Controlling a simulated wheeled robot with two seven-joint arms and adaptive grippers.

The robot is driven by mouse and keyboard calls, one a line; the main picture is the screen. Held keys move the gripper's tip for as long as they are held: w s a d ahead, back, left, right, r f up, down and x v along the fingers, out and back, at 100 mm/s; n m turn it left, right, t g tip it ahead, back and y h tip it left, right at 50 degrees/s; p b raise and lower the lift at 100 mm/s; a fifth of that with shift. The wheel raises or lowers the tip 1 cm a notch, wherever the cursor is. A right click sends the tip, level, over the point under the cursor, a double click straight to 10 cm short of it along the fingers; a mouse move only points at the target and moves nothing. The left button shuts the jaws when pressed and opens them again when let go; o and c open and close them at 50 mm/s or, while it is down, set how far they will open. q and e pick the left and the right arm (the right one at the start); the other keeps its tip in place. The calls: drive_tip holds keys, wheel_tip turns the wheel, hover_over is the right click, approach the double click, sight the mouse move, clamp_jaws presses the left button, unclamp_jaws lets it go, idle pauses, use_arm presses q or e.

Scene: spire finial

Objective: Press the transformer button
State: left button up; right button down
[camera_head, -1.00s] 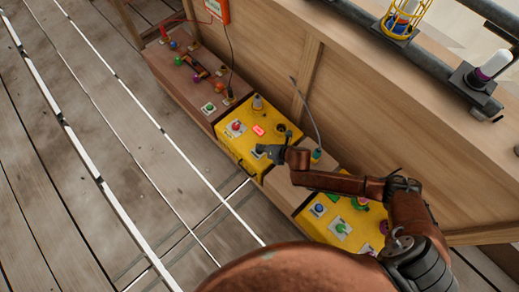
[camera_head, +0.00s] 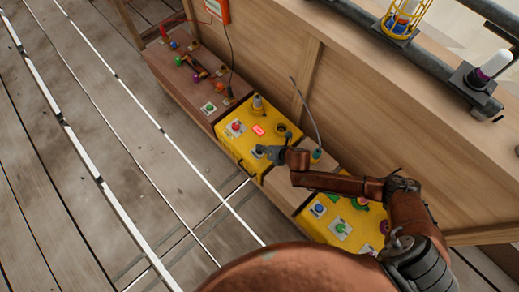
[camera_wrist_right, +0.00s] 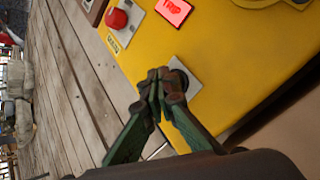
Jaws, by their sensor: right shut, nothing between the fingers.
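A yellow box (camera_head: 226,139) stands on the low wooden bench; it fills much of the right wrist view (camera_wrist_right: 232,62). On its top are a red button (camera_head: 236,126) on a pale plate and a lit red sign (camera_head: 258,130). In the right wrist view the red button (camera_wrist_right: 117,18) and the sign (camera_wrist_right: 173,10), which seems to read TRIP, are at the top. My right gripper (camera_wrist_right: 160,84) is shut and empty, its tips over a grey plate (camera_wrist_right: 190,84) that carries a dark round part, mostly hidden. I cannot tell whether they touch. My left gripper is not in view.
A second yellow box (camera_head: 318,228) with a green and a blue button stands nearer, beneath my right arm. A brown bench section (camera_head: 180,88) with coloured knobs lies farther off. A wooden wall (camera_head: 270,62) rises behind. The plank floor (camera_head: 110,160) at left is clear.

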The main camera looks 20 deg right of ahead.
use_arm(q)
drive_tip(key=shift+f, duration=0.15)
use_arm(e)
drive_tip(key=shift+f, duration=0.45)
idle(0.5)
drive_tip(key=shift+r, duration=0.1)
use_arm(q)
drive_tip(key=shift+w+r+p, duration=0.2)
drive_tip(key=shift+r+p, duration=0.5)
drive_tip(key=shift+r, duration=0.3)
use_arm(e)
drive_tip(key=shift+r, duration=0.8)
wheel_tip(320, 180, up, 5)
drive_tip(key=p, duration=0.4)
drive_tip(key=shift+r, duration=0.15)
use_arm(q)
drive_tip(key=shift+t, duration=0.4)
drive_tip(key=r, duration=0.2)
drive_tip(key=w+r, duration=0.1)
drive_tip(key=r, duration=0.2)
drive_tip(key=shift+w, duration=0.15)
use_arm(e)
drive_tip(key=shift+f, duration=0.2)
